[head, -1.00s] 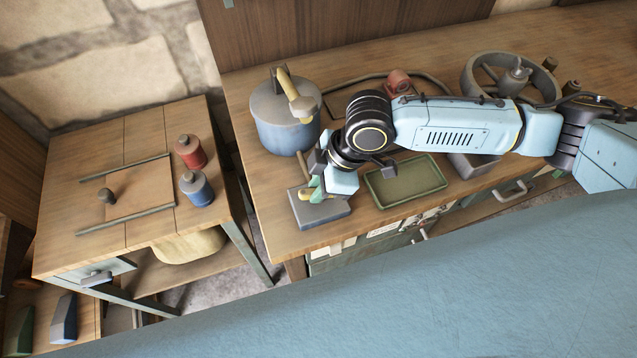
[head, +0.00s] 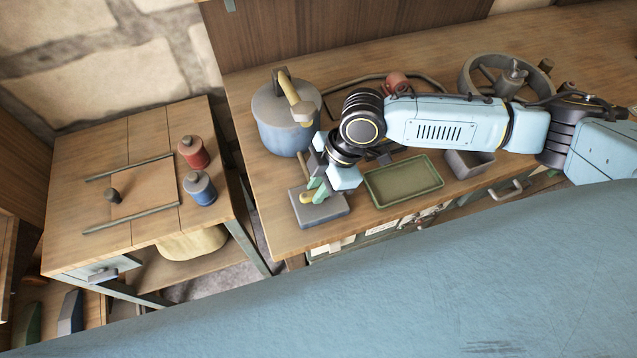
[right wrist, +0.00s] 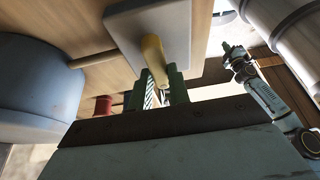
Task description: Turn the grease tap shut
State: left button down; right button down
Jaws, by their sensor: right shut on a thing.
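A grey block (head: 322,213) with a short yellow handle (head: 306,198) lies near the front left corner of the bench. My right gripper (head: 318,188) is at this handle, its green fingers low over the block. In the right wrist view the yellow handle (right wrist: 153,55) runs from the grey plate (right wrist: 172,22) down between the green fingers (right wrist: 164,86), which are shut on it. The fingers hide its near end. In the right wrist view my left gripper (right wrist: 233,50) shows small and far off; its jaw opening is unclear.
A blue pot (head: 280,125) with a yellow lever (head: 294,98) stands behind the block. A green tray (head: 405,182) lies to its right, and a grey wheel (head: 478,82) is at the back right. A side table (head: 85,245) holds red (head: 194,153) and blue (head: 200,189) canisters.

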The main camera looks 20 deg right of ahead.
jog(key=c, duration=1.3)
grip_release()
jog(key=shift+r, duration=0.15)
jog(key=v, duration=1.3)
jog(key=shift+d+p, duration=0.1)
jog(key=shift+p, duration=0.2)
